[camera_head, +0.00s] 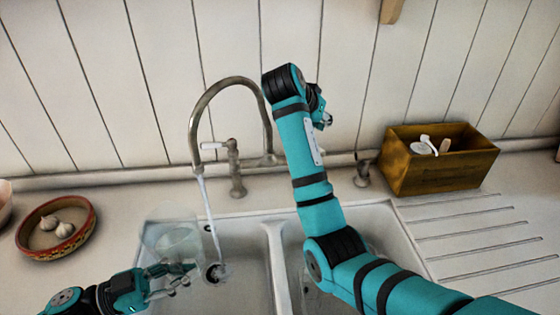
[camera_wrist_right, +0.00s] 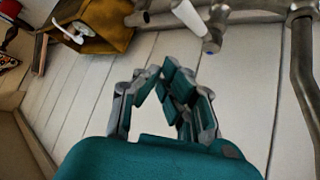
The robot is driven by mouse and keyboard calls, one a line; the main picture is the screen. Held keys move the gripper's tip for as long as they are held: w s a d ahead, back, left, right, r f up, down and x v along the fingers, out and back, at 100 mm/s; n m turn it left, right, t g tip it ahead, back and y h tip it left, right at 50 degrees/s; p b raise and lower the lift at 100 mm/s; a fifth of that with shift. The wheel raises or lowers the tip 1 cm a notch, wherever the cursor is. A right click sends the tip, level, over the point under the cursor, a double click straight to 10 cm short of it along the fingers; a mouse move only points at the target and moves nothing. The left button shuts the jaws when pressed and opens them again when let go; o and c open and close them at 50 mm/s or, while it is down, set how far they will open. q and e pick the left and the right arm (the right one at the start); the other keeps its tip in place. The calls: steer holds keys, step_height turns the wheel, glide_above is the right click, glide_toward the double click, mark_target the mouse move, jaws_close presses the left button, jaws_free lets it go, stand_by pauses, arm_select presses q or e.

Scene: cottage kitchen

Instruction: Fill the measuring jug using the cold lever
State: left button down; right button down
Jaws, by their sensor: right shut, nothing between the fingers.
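The clear measuring jug (camera_head: 172,238) is over the left sink basin, with my left gripper (camera_head: 178,276) at its lower side, seemingly shut on it. Water (camera_head: 208,208) runs from the spout of the curved tap (camera_head: 194,135), passing along the jug's right side towards the drain; whether any enters the jug is unclear. A white lever with a blue end (camera_wrist_right: 190,18), the cold lever, shows in the right wrist view; in the head view my right arm hides it. My right gripper (camera_head: 322,114) is shut and empty right of the tap, apart from the lever in the wrist view (camera_wrist_right: 165,88).
Another white lever (camera_head: 213,146) is on the tap's left side. A wooden box (camera_head: 400,172) with white utensils stands right of the sink. A bowl (camera_head: 54,246) with garlic sits at left. A divider (camera_head: 278,262) separates the basins. The ribbed drainer (camera_head: 470,240) is clear.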

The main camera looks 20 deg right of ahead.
steer(key=s+a+f+n+t+h, duration=0.2)
steer(key=s+a+f+n+t, duration=0.35)
steer(key=n, duration=0.55)
steer(key=s+a+f+n+t+h, duration=0.25)
steer(key=a+f+n+t, duration=0.35)
steer(key=a+n, duration=0.4)
steer(key=w+d+r+g, duration=0.1)
steer(key=w+d, duration=0.7)
steer(key=d, duration=0.3)
steer(key=shift+w+d+n, duration=0.15)
steer(key=shift+n, duration=0.15)
steer(key=shift+r+g, duration=0.1)
steer(key=shift+g, duration=0.15)
steer(key=shift+d+n+t+y, duration=0.3)
steer(key=shift+n+t+y, duration=0.1)
steer(key=shift+y, duration=0.15)
